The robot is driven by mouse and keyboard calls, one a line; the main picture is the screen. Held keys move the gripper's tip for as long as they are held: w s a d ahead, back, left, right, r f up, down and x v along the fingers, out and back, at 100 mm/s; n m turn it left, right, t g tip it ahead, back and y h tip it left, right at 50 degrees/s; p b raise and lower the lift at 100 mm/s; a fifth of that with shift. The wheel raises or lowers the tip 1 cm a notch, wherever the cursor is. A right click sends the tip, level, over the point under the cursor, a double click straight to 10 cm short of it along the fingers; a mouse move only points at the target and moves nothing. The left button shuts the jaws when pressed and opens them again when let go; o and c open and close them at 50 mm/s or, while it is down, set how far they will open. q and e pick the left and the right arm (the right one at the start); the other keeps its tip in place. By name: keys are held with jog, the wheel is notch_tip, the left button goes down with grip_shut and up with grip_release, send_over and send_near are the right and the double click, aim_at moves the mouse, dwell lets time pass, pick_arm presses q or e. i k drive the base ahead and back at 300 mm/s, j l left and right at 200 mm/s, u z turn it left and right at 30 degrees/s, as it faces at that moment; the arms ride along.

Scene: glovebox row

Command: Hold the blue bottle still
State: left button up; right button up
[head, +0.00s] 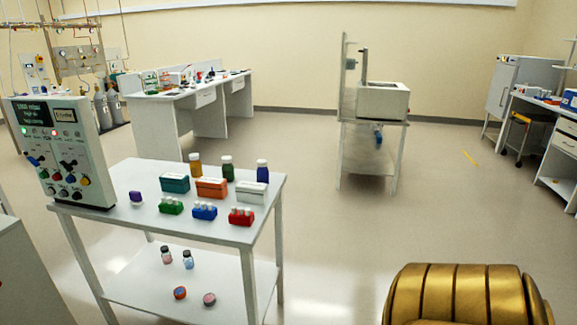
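A blue bottle (262,172) stands upright at the far right corner of the white two-tier table (225,232). A dark green bottle (227,170) and an amber bottle (195,165) stand to its left along the same far edge. A white box (252,192) sits just in front of the blue bottle and may hide its base. Neither of my grippers is in view, and nothing is seen touching the bottle.
Teal (174,183) and orange (211,188) boxes and green, blue and red vial racks (204,211) crowd the tabletop. A control panel (62,150) stands at its left end. Small jars (188,260) stand on the lower shelf. Open floor (320,225) lies right of the table.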

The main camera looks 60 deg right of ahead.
aim_at(262, 173)
jog(key=z, duration=1.45)
